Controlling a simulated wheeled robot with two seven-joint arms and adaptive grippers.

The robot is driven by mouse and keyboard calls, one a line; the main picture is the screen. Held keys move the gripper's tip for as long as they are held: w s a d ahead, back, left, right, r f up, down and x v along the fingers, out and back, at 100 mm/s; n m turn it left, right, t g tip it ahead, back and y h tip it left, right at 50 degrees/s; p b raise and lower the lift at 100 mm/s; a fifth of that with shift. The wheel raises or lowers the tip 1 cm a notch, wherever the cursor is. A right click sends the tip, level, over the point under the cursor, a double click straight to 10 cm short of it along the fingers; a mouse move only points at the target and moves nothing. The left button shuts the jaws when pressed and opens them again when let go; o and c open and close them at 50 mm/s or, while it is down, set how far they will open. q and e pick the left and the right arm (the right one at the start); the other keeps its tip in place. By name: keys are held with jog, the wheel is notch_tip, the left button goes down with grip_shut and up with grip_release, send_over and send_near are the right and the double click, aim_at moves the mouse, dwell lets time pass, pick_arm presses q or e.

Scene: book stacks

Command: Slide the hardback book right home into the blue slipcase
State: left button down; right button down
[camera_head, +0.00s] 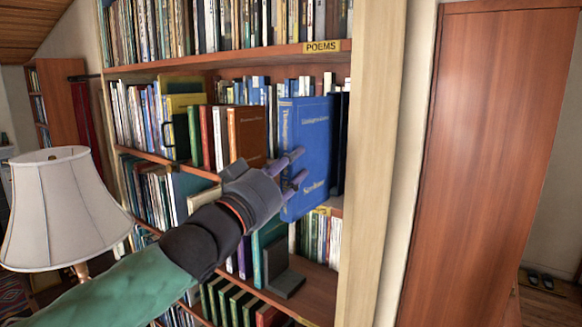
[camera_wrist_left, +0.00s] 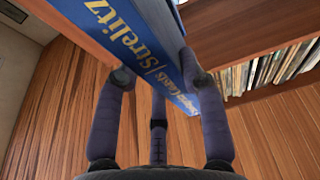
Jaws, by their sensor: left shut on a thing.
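A blue hardback book (camera_head: 312,150) with gold lettering stands upright at the right end of the middle shelf and juts out past its front edge. My left gripper (camera_head: 294,170) is shut on the book at its spine. In the left wrist view, the fingers (camera_wrist_left: 158,82) sit on both sides of the blue spine (camera_wrist_left: 140,45), which reads "Strelitz". A dark upright thing (camera_head: 342,130) stands just behind and right of the book. It may be the slipcase, but its opening is hidden and I cannot tell how far the book is in. My right gripper is out of view.
Brown, red and green books (camera_head: 246,135) stand left of the blue book. The wooden upright (camera_head: 370,150) borders the shelf on the right. A dark bookend (camera_head: 284,278) stands on the shelf below. A lamp (camera_head: 66,210) is at the left.

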aim_at(318, 153)
pick_arm(q)
jog(key=shift+x, duration=0.8)
dwell(0.9)
jog(key=shift+w+d, duration=0.8)
jog(key=shift+w, duration=0.3)
dwell(0.7)
jog(key=shift+w+d+p, duration=0.35)
jog(key=shift+w+d, duration=0.45)
jog(key=shift+w, duration=0.3)
jog(key=shift+w+d+p, duration=0.35)
jog(key=shift+w+d, duration=0.45)
jog(key=shift+w, duration=0.3)
dwell(1.2)
